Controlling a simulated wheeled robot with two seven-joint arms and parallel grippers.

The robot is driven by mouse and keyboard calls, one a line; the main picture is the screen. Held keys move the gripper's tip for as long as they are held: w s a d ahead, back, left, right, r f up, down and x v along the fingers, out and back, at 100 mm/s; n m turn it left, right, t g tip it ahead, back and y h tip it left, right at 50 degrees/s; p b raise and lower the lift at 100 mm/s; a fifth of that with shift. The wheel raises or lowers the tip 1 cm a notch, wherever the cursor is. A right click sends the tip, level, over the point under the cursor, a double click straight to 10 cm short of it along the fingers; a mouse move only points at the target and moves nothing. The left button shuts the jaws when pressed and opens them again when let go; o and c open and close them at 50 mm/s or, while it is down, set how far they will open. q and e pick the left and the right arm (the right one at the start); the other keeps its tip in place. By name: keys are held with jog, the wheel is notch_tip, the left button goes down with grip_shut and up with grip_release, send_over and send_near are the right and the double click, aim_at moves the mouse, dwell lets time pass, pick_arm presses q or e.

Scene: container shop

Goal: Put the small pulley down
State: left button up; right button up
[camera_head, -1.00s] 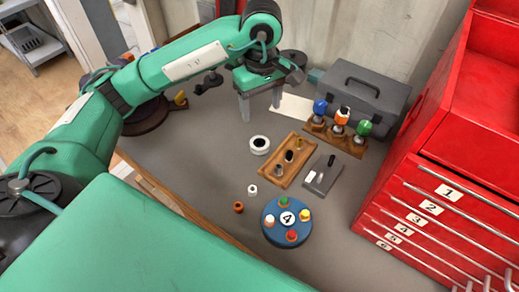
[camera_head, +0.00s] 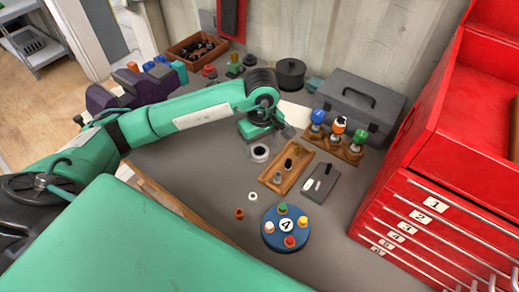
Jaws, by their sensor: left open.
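A small round white piece with a dark centre (camera_head: 260,153), which looks like the small pulley, rests on the grey worktop left of the wooden tray. My left gripper (camera_head: 262,146) is open and low at the worktop, right at the far side of this piece. The gripper body hides part of the space between its fingers, so I cannot tell whether a finger touches the piece. My right gripper is not in view.
A wooden tray (camera_head: 265,180) with pegs and a grey block (camera_head: 318,190) lie to the right. A blue disc marked 4 (camera_head: 268,241) is nearer. Behind stand a grey toolbox (camera_head: 350,108) and a black round pot (camera_head: 290,74). A red drawer cabinet (camera_head: 430,205) bounds the right.

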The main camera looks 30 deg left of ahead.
pick_arm(q)
jog(key=shift+f, duration=1.1)
jog(key=c, duration=1)
jog(key=shift+r, duration=0.2)
jog(key=shift+r, duration=0.6)
notch_tip(320, 180, up, 18)
jog(key=b, duration=0.3)
jog(key=shift+r, duration=0.25)
